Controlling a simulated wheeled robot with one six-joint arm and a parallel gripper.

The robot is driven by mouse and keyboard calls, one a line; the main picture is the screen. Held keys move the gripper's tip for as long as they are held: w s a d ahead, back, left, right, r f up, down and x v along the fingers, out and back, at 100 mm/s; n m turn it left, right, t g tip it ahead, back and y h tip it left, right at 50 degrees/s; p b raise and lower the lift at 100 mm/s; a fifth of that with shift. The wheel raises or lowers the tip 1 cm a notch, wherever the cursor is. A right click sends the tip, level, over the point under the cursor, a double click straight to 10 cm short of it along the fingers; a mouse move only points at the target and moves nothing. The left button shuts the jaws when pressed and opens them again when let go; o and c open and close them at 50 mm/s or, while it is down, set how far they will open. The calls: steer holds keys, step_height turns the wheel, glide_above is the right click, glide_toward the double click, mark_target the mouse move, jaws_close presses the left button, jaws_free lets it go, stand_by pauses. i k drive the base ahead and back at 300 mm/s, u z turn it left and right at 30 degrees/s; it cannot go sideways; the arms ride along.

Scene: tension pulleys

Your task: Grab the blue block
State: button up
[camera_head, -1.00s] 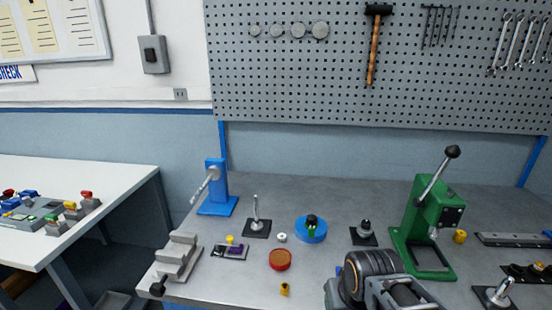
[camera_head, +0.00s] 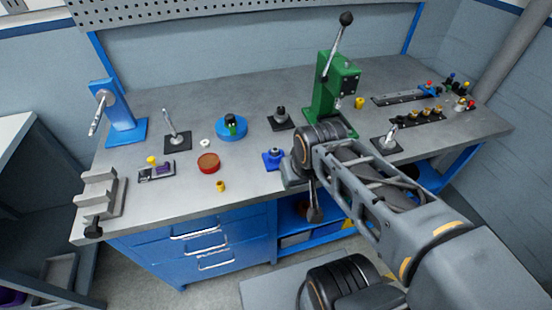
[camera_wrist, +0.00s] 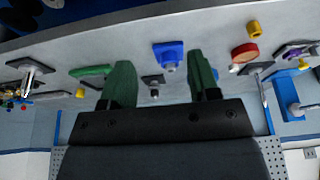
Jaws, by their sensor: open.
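The blue block (camera_head: 270,163) sits on the grey bench top near its front edge, just left of my arm's wrist in the head view. It has a small light-coloured piece on it. In the wrist view, which looks upside down, the blue block (camera_wrist: 168,48) is at the upper middle. My gripper (camera_wrist: 160,72) shows there with two green fingers spread apart and nothing between them touching either one. The block appears beyond the fingertips, roughly between them, and apart from them. In the head view the fingers are hard to make out behind my arm.
A green lever press (camera_head: 333,95) stands behind my arm. A red disc (camera_head: 209,163), a yellow piece (camera_head: 221,186) and a round blue base (camera_head: 231,128) lie left of the block. A black-based part (camera_head: 280,119) stands behind it. Blue drawers (camera_head: 200,240) are below the bench front.

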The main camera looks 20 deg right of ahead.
mark_target(271, 163)
steer(key=u, duration=2.85)
steer(key=k, duration=0.55)
steer(key=z, duration=0.45)
